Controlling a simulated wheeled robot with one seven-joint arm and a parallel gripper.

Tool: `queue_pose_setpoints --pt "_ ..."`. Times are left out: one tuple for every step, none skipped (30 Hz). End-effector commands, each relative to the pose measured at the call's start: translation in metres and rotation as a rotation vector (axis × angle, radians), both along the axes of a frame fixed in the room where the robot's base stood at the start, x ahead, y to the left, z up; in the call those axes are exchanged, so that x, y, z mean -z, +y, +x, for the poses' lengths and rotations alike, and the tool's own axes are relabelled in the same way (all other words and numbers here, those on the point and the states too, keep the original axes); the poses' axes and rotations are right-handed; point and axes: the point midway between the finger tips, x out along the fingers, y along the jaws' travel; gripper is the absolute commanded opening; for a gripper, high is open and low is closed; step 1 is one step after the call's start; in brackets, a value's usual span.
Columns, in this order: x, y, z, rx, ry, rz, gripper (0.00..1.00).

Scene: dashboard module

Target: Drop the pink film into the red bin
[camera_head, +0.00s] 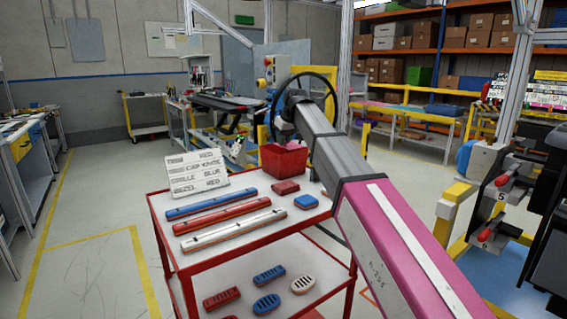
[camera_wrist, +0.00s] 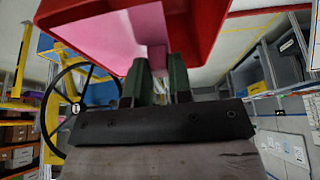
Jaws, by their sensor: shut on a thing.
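The red bin (camera_head: 284,160) stands at the back of the cart top in the head view. It also fills the top of the wrist view (camera_wrist: 205,20), close to my fingertips. The pink film (camera_wrist: 125,38) is a flat pale-pink sheet in front of or within the bin's opening; I cannot tell which. My gripper (camera_wrist: 160,65) is shut on the film, whose lower strip runs between its two dark green fingers.
The red-framed cart (camera_head: 170,272) carries blue, red and white long trim strips, small red and blue parts, and a white label card (camera_head: 197,174). A black steering wheel (camera_head: 330,90) stands behind the bin. The floor left of the cart is clear.

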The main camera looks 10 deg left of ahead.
Motion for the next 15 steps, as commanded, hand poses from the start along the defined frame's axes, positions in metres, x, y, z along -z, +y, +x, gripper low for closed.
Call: queue_pose_setpoints --pt "0.0029 -0.0002 -0.0003 0.0 0.0 0.0 0.0" --pt "0.0038 -0.0001 -0.0002 0.0 0.0 0.0 0.0" --pt "0.0047 -0.0001 -0.0002 0.0 0.0 0.0 0.0" --pt "0.005 -0.0001 -0.0001 0.0 0.0 0.0 0.0" --pt "0.0051 0.0 0.0 0.0 0.0 0.0 0.0" --pt "0.0051 0.0 0.0 0.0 0.0 0.0 0.0" --pt "0.005 0.0 0.0 0.0 0.0 0.0 0.0" --pt "0.005 0.0 0.0 0.0 0.0 0.0 0.0" --pt "0.005 0.0001 0.0001 0.0 0.0 0.0 0.0" --pt "0.0049 0.0001 0.0001 0.0 0.0 0.0 0.23" --pt "0.0049 0.0001 0.0001 0.0 0.0 0.0 0.33" --pt "0.0049 0.0001 0.0001 0.0 0.0 0.0 0.46" --pt "0.0049 0.0001 0.0001 0.0 0.0 0.0 0.5" --pt "0.0049 0.0 0.0001 0.0 0.0 0.0 0.5" --pt "0.0049 0.0 0.0001 0.0 0.0 0.0 0.5"
